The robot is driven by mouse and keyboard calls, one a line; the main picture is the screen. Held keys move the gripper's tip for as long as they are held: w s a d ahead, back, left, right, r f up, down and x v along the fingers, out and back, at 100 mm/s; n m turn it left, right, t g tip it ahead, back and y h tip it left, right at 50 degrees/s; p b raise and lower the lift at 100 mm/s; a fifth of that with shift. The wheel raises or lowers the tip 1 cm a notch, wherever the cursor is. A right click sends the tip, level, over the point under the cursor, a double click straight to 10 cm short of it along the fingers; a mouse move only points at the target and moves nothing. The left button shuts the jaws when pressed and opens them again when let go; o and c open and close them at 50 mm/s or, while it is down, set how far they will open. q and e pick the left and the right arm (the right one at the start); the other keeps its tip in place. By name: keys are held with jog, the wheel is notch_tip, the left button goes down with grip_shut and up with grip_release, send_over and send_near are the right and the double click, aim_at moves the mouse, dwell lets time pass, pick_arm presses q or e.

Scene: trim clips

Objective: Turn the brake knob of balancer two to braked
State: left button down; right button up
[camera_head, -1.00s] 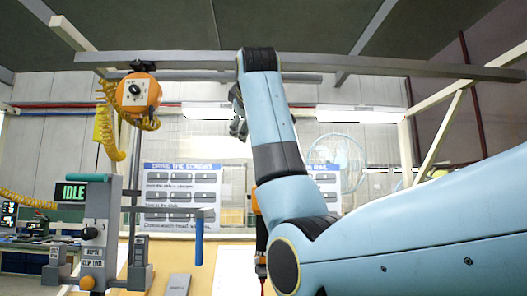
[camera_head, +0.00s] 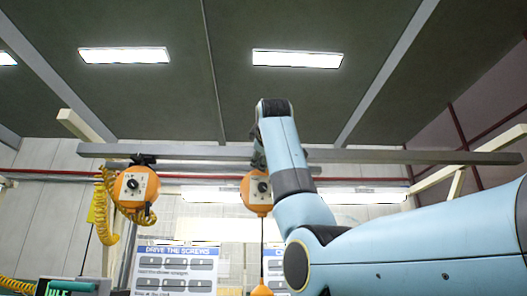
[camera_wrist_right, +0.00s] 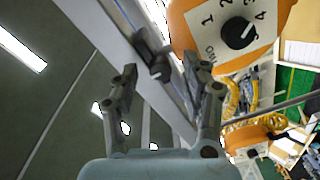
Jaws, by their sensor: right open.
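Two orange balancers hang from the overhead rail. One (camera_head: 135,188) is at the left of the head view. The other (camera_head: 257,188) is in the middle, partly covered by my right arm. Each has a white plate with a black knob; I cannot tell from the head view which is two. In the right wrist view a balancer (camera_wrist_right: 188,24) is close at the upper right. Its black dial knob (camera_wrist_right: 237,33) sits among numbers; other lettering is partly visible. My left gripper is out of view.
The grey rail (camera_head: 400,156) runs across above the balancers. A yellow coiled hose (camera_head: 108,215) hangs beside the left balancer. The other balancer shows small in the wrist view (camera_wrist_right: 252,135). A screw-driving board (camera_head: 178,268) stands behind.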

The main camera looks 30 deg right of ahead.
jog(key=shift+w+d, duration=0.15)
jog(key=shift+w, duration=0.15)
grip_shut()
jog(key=shift+f+m, duration=0.1)
jog(key=shift+m, duration=0.3)
jog(key=m+h+b, duration=0.1)
jog(key=m+b, duration=0.2)
jog(key=m, duration=1.4)
jog(key=shift+f+m, duration=0.1)
jog(key=shift+m, duration=0.2)
